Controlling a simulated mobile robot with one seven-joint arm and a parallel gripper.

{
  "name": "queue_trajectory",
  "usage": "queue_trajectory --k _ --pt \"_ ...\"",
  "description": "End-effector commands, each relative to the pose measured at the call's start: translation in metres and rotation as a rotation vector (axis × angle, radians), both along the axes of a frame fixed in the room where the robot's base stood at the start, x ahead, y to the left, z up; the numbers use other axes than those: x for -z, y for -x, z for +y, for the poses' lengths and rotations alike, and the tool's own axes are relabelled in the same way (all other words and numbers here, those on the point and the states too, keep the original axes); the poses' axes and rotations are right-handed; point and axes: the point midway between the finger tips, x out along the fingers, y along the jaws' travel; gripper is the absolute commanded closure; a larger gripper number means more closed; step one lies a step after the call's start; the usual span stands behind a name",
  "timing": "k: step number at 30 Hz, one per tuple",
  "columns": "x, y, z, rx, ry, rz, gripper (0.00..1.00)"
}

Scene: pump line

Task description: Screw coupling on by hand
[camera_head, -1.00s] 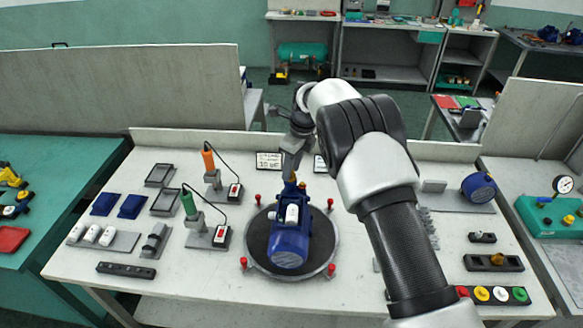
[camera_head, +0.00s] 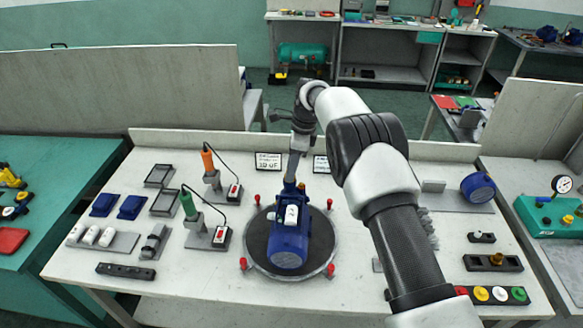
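A blue pump (camera_head: 287,245) with a white box on its top stands on the dark round turntable (camera_head: 259,252) in the middle of the bench. My gripper (camera_head: 291,182) points down at the far end of the pump. Its fingertips are small and partly merge with the blue part there, so I cannot tell whether they are shut on anything. A small brass-coloured piece (camera_head: 301,186) shows beside the fingertips. I cannot make out a separate coupling.
Red knobs (camera_head: 331,270) stand around the turntable. An orange-handled tool (camera_head: 207,158) and a green-handled tool (camera_head: 188,203) stand in holders at left. Blue boxes and trays lie further left. Another blue unit (camera_head: 478,187) and a button strip (camera_head: 492,295) are at right.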

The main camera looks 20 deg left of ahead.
Motion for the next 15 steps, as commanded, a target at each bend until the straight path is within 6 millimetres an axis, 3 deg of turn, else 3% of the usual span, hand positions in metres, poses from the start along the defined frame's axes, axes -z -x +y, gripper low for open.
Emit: queue_trajectory --k 7,15 --pt "0.0013 -0.0022 0.0004 -0.257 -0.001 0.0 0.67" --pt "-0.0001 -0.0018 0.0002 -0.29 -0.001 0.0 0.67"
